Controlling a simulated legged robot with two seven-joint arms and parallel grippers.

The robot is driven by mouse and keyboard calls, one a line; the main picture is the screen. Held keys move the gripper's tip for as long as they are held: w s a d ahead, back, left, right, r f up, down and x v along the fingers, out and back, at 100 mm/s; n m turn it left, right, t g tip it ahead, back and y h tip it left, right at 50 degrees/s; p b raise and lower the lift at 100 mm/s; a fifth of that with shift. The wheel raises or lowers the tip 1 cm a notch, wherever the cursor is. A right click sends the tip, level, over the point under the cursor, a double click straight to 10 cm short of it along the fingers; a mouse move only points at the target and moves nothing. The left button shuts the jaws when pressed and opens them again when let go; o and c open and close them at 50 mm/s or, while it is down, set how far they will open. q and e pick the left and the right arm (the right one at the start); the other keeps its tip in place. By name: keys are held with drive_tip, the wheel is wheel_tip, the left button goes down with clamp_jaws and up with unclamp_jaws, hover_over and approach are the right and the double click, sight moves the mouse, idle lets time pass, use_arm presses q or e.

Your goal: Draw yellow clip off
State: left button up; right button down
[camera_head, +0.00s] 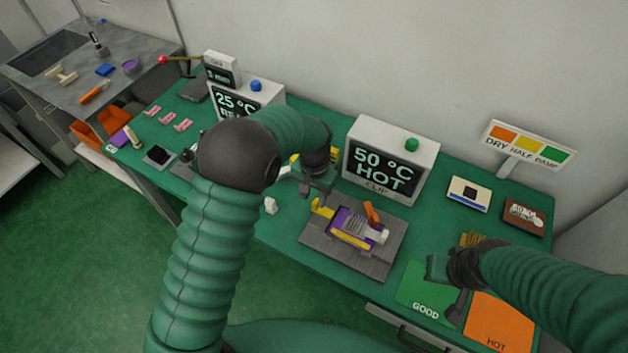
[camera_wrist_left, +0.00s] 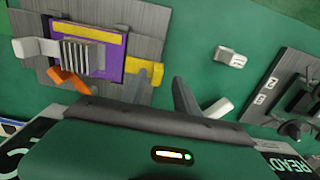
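The yellow clip (camera_head: 321,209) is at the left end of a purple module (camera_head: 350,228) on a grey plate (camera_head: 341,261). In the left wrist view the clip (camera_wrist_left: 149,70) shows beside the purple module (camera_wrist_left: 108,64). My left gripper (camera_head: 317,189) is just above the clip. Its two dark fingers (camera_wrist_left: 160,88) are apart with nothing held, and the clip's end shows near the fingertips. I cannot tell whether they touch it. My right gripper (camera_head: 447,288) is over the green GOOD mat (camera_head: 416,281), with fingers apart and empty.
An orange lever (camera_head: 371,213) stands on the module's back side. The "50 °C HOT" display box (camera_head: 385,162) stands behind the plate. A small white block (camera_head: 271,205) lies left of it. An orange HOT mat (camera_head: 499,322) is at right. My left arm hides part of the table.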

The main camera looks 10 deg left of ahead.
use_arm(q)
wheel_tip(320, 180, up, 15)
drive_tip(key=shift+r, duration=0.15)
drive_tip(key=s+a+f+n+t, duration=0.1)
drive_tip(key=s+a+f, duration=0.2)
drive_tip(key=s, duration=0.6)
drive_tip(key=s+a+f+n+t, duration=0.1)
drive_tip(key=s+a+f, duration=0.3)
drive_tip(key=s, duration=0.5)
drive_tip(key=shift+a+f+n+t, duration=0.15)
drive_tip(key=shift+f+n+t, duration=0.15)
drive_tip(key=shift+n, duration=0.2)
drive_tip(key=shift+s, duration=0.2)
drive_tip(key=shift+w, duration=0.1)
